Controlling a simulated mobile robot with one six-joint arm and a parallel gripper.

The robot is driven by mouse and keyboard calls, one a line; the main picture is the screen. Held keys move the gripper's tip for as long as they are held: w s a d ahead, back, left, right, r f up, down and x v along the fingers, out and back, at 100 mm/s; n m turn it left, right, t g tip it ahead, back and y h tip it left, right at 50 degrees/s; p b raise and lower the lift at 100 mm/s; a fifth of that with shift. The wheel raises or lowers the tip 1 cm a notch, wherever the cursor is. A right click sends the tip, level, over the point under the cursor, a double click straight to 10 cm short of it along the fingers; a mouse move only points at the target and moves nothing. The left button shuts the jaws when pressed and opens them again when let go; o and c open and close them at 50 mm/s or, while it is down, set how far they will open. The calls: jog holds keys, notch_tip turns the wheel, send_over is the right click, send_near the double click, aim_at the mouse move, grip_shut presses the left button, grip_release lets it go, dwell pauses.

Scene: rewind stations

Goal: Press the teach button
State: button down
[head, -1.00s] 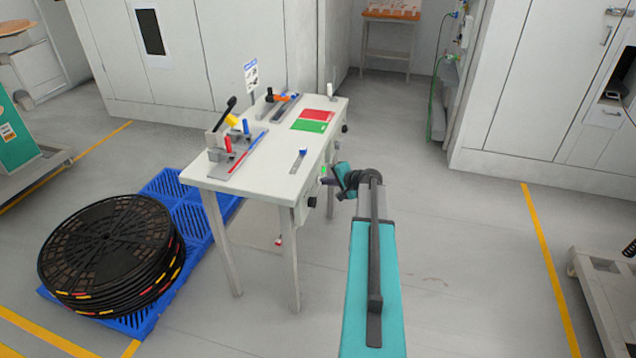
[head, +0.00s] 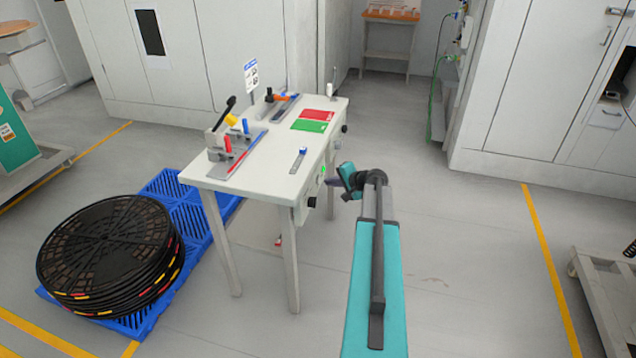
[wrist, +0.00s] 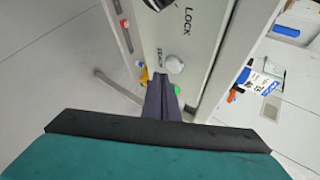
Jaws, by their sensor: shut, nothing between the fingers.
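The control panel on the side of the white table shows in the wrist view, with lettering that reads LOCK and a smaller label that seems to read TEACH. Beside the small label is a round pale button (wrist: 175,64), which I take for the teach button. My gripper (wrist: 160,82) is shut and empty, its dark fingertips just below that button in the picture. In the head view my gripper (head: 333,182) is right of the table's side, with a small gap between them. The button cannot be made out in the head view.
A green light (wrist: 177,89) is beside the fingertips, and a black knob (wrist: 157,4) is on the panel. The white table (head: 262,178) carries clamps and a red-green mat (head: 314,121). Black reels (head: 110,255) lie on a blue pallet (head: 170,185).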

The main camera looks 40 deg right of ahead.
jog(key=shift+s+d+b, duration=0.2)
jog(key=shift+s+d, duration=0.25)
jog(key=shift+s, duration=0.25)
jog(key=shift+s+d+b, duration=0.25)
jog(key=shift+s+d, duration=0.15)
jog(key=shift+s, duration=0.25)
jog(key=shift+s+d+b, duration=0.2)
jog(key=shift+s+d, duration=0.25)
jog(key=shift+s, duration=0.25)
jog(key=shift+s, duration=0.1)
